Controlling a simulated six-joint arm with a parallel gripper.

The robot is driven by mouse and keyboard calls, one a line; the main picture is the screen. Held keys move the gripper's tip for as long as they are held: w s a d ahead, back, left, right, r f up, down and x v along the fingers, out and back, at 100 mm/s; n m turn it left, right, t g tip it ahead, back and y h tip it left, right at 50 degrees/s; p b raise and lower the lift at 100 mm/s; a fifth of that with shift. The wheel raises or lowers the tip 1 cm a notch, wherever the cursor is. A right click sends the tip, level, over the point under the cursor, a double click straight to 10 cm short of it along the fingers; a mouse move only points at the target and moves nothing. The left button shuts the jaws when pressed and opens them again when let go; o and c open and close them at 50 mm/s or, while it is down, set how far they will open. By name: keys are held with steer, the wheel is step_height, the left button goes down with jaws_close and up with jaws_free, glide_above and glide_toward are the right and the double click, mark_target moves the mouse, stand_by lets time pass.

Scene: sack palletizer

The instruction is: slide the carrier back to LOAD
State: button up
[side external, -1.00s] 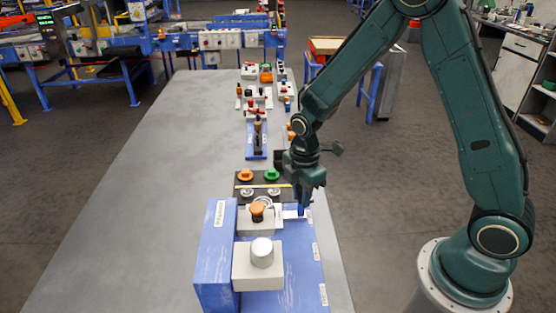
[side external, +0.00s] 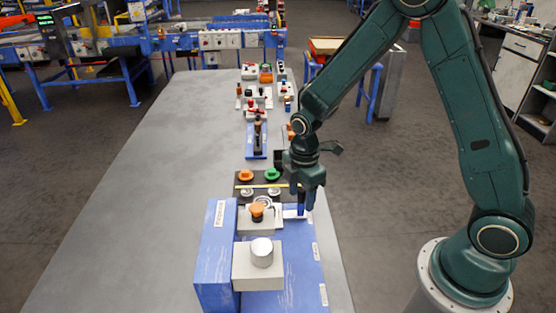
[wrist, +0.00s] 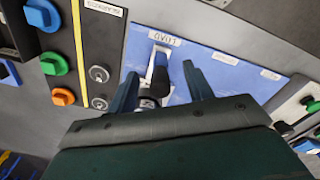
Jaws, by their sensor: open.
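My gripper (side external: 306,206) is low over the back right part of a blue fixture plate (side external: 302,272). In the wrist view its two fingers (wrist: 160,70) are apart, one on each side of a dark, rounded handle (wrist: 153,90) by a pale slot. The handle seems to stand between the fingers; I cannot tell if either touches it.
A pale block with a silver knob (side external: 262,253) and an orange knob (side external: 257,210) stand left of my gripper. A dark panel with orange and green knobs (side external: 272,174) lies behind. More devices line the bench farther back. The bench's left side (side external: 120,200) is clear.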

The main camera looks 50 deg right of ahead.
steer(key=shift+r, duration=0.65)
steer(key=shift+r, duration=0.4)
steer(key=shift+r, duration=0.35)
steer(key=shift+r, duration=0.35)
steer(key=shift+r, duration=0.65)
steer(key=shift+r, duration=1.6)
